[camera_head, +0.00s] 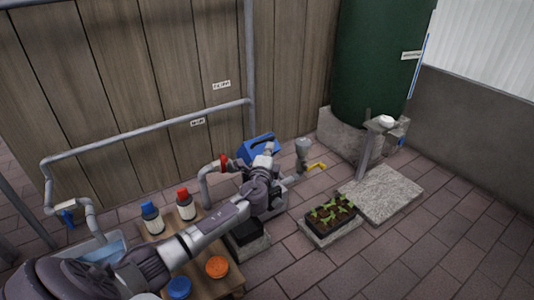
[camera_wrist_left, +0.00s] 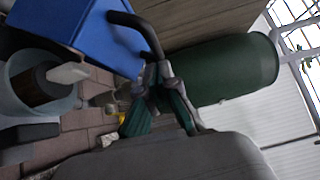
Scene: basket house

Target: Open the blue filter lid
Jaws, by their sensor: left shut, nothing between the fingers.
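The blue filter lid (camera_head: 254,149) shows in the head view behind my left gripper, near the wooden wall. It looks tilted up, though my arm hides its lower side. In the left wrist view the blue lid (camera_wrist_left: 85,32) fills the upper left, with a dark curved handle (camera_wrist_left: 136,22) on it. My left gripper (camera_head: 268,149) is shut and empty, close to the lid; in the wrist view its fingertips (camera_wrist_left: 160,74) are by the lower end of the handle. I cannot tell whether they touch it. My right gripper is not in view.
A red-handled pipe (camera_head: 208,175) stands left of the lid. A wooden table (camera_head: 216,246) with bottles and round caps is in front. A seedling tray (camera_head: 331,217) and a green tank (camera_head: 372,65) are to the right. Paving at the lower right is clear.

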